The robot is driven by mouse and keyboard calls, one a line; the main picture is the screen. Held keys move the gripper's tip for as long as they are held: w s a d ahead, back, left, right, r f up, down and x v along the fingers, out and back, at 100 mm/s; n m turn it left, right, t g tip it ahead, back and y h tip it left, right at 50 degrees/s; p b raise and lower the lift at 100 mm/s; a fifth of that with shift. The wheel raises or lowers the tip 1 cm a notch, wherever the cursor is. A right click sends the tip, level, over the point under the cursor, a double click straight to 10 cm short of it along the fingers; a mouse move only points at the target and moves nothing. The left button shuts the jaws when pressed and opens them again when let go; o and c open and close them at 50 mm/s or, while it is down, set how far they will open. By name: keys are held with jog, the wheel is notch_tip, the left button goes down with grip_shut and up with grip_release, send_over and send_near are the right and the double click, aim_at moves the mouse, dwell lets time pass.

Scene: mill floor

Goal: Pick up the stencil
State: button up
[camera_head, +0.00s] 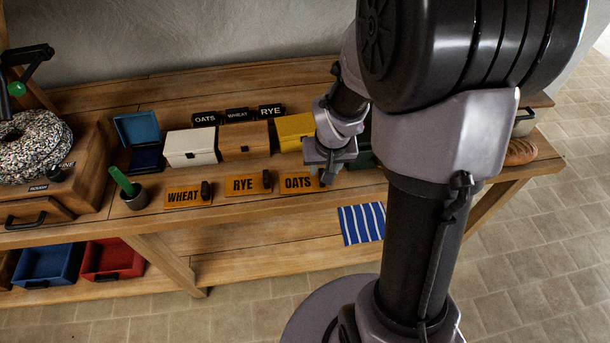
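Three flat orange stencils with black lettering and small black handles lie along the front of the bench top. They are the WHEAT stencil (175,203), the RYE stencil (236,192) and the OATS stencil (290,190). My gripper (325,177) points down at the right end of the OATS stencil, where that stencil's handle is mostly hidden. The fingertips are small and dark here, so I cannot tell whether they are open, shut or touching the handle.
Behind the stencils stand a blue open box (138,128), a white box (191,158), a wooden box (245,150) and a yellow box (293,124). A dark cup (135,200) holds a green-handled tool. A millstone (30,143) stands left.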

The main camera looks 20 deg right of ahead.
aim_at(303, 180)
jog(key=b+x, duration=0.2)
jog(key=x, duration=0.2)
jog(key=shift+s+a, duration=0.1)
jog(key=shift+f, duration=0.4)
jog(key=shift+r, duration=0.2)
grip_shut()
dwell(0.6)
